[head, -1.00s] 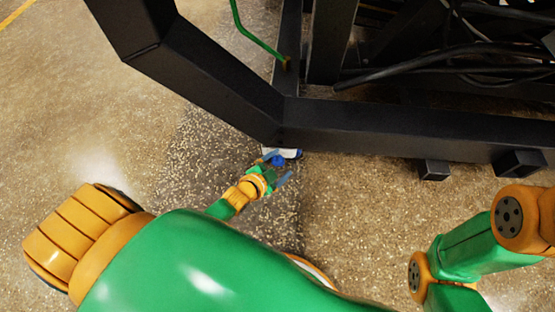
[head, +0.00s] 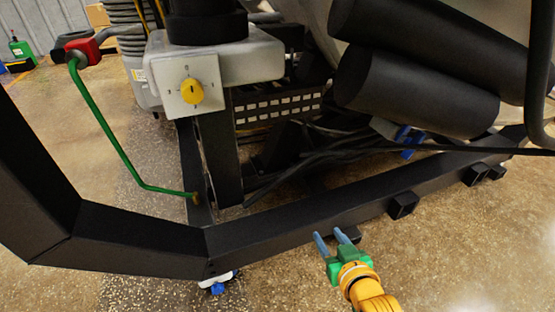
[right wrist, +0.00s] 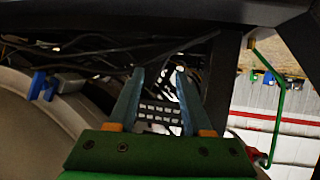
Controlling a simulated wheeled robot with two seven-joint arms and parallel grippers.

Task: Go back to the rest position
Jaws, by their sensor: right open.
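My right gripper (head: 328,234) shows at the lower right of centre in the head view, its two blue-grey fingers apart with nothing visible between them. The fingers overlap the lower black frame bar (head: 270,232) in the picture; I cannot tell whether they touch it. In the right wrist view the gripper (right wrist: 160,72) is open, with cables and a slotted panel beyond the fingertips. My left gripper is not in view.
The furnace's black frame fills the middle, with a blue-and-white caster (head: 218,285) under its corner. A green rod (head: 115,140) with a red end stands at left. A yellow knob (head: 192,91) and black cylinders (head: 415,85) lie beyond. Speckled floor is clear at lower right.

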